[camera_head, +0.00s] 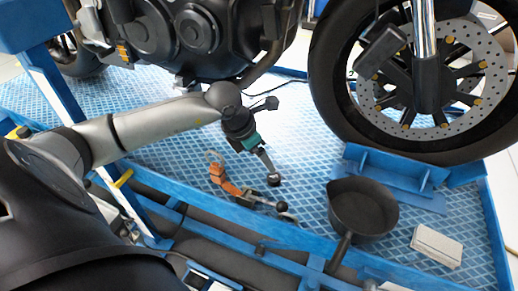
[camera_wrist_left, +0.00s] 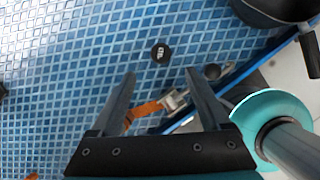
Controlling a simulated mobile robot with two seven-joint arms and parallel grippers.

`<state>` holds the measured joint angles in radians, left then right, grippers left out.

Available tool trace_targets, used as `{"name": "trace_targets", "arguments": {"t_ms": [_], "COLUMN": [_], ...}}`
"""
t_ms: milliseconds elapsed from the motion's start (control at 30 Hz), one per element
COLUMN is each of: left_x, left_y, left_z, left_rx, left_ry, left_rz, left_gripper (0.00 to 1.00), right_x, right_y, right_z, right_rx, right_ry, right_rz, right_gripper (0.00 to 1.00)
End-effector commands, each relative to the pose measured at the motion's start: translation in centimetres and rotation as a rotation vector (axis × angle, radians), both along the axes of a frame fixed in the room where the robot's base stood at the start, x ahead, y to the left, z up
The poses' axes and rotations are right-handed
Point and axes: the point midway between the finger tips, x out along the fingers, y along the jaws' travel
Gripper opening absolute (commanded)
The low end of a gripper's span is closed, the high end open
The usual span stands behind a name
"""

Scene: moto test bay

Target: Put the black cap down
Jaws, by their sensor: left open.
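The small round black cap (camera_head: 274,180) lies on the blue patterned platform (camera_head: 310,150). In the left wrist view the cap (camera_wrist_left: 160,52), with pale lettering on its top, shows just beyond and between my fingertips. My left gripper (camera_head: 267,166) is open and empty, pointing down close to the cap. In the left wrist view its two fingers (camera_wrist_left: 160,74) stand apart with a clear gap, and neither appears to touch the cap. My right gripper is in neither view.
An orange strap with a metal buckle (camera_head: 228,186) lies left of and below the cap. A dark pan (camera_head: 363,208) stands to the right, with a light grey block (camera_head: 437,245) beyond it. The motorcycle's front wheel (camera_head: 330,75) rises behind. A blue rail (camera_head: 270,228) borders the platform.

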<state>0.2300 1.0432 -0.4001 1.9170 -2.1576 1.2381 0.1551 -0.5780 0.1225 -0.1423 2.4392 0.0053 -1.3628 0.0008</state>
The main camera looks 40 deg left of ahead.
Motion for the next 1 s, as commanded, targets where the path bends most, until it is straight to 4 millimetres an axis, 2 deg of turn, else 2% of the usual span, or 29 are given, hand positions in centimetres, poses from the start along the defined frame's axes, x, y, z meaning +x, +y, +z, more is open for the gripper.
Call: {"name": "trace_targets", "arguments": {"t_ms": [167, 267, 367, 467, 500, 600, 700, 767, 833, 900, 1000], "left_x": [-0.4, -0.5, -0.5, -0.6, -0.6, -0.6, -0.2, 0.1, 0.7, 1.4, 2.1], "left_y": [0.1, -0.8, -4.3, -10.4, -13.0, -18.1, -20.7, -21.1, -20.6, -19.2, -16.2], "left_z": [1.0, 1.1, 1.1, 2.3, 3.4, 7.2, 11.4, 13.8, 16.1, 17.6, 18.0], "left_rx": [-0.001, -0.032, -0.165, -0.415, -0.539, -0.855, -1.156, -1.326, -1.509, -1.673, -1.867], "left_ry": [0.001, -0.005, -0.034, -0.087, -0.115, -0.183, -0.249, -0.283, -0.315, -0.344, -0.367], "left_rz": [0.000, -0.007, -0.031, -0.050, -0.046, 0.005, 0.115, 0.208, 0.345, 0.509, 0.788], "left_gripper": [0.80, 0.80, 0.80, 0.80, 0.80, 0.80, 0.80, 0.80, 0.80, 0.80, 0.80], "right_x": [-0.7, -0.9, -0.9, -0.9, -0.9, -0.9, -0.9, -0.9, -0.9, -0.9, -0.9], "right_y": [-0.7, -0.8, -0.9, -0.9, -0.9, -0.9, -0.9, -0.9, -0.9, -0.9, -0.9], "right_z": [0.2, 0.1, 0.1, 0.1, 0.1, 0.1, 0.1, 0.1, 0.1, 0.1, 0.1], "right_rx": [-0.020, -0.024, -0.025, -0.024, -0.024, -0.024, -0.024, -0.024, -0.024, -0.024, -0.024], "right_ry": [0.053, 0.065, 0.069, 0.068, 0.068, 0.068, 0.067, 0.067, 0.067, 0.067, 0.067], "right_rz": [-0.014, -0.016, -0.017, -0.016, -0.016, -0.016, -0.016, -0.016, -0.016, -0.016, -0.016], "right_gripper": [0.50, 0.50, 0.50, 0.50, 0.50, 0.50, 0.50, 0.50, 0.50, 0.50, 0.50]}}
